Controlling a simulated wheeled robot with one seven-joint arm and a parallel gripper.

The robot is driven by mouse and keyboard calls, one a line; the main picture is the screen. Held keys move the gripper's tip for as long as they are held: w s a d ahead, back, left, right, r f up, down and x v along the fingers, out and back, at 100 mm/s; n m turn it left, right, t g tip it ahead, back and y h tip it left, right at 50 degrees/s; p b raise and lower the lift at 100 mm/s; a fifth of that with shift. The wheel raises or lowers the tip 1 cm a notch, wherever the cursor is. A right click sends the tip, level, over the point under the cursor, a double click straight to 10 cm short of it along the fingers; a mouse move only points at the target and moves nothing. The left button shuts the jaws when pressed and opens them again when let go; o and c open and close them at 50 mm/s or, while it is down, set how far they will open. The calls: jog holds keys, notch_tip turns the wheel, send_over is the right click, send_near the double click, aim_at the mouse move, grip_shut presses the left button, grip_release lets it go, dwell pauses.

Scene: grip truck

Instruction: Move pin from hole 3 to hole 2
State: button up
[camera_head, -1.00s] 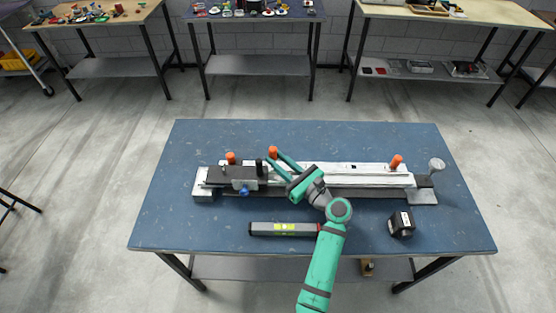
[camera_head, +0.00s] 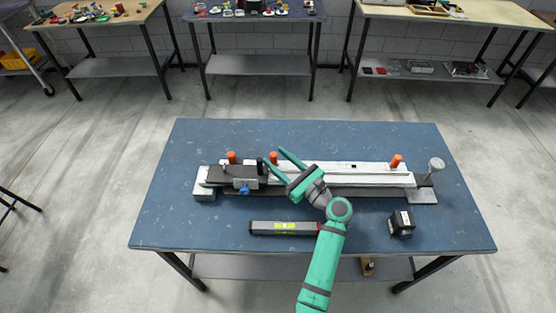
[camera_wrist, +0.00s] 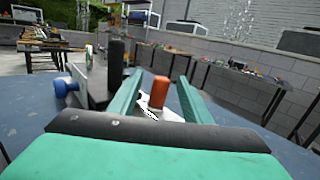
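The long white and grey fixture (camera_head: 340,180) lies across the blue table. Three orange pins stand on it: one at the left (camera_head: 231,157), one close to it (camera_head: 273,158), and one at the right (camera_head: 396,161). My gripper (camera_head: 273,155) is open around the middle pin. In the wrist view, this pin (camera_wrist: 159,92) stands upright between the green fingers (camera_wrist: 156,98), with gaps on both sides. A small dark opening (camera_head: 352,166) shows on the fixture between the middle and right pins. The pins' lower ends are hidden.
A dark clamp block with a blue knob (camera_head: 245,190) sits at the fixture's left.

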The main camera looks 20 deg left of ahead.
aim_at(276, 165)
jog(key=f, duration=0.3)
jog(key=shift+s+f+m+h, duration=0.2)
jog(key=shift+f+m+h, duration=0.1)
jog(key=shift+f+m, duration=0.1)
jog(key=shift+d, duration=0.35)
jog(key=shift+n, duration=0.3)
jog(key=s+d+r, duration=0.1)
jog(key=d, duration=0.1)
jog(key=s+d, duration=0.2)
jog(key=d, duration=0.1)
jog(key=s+d+r, duration=0.1)
jog(key=d, duration=0.2)
jog(key=shift+s+d+r, duration=0.15)
jog(key=shift+d+r, duration=0.05)
jog(key=shift+r, duration=0.1)
jog(key=shift+s+d+r, duration=0.15)
jog(key=shift+s+d, duration=0.05)
jog(key=shift+d, duration=0.05)
jog(key=shift+a, duration=0.15)
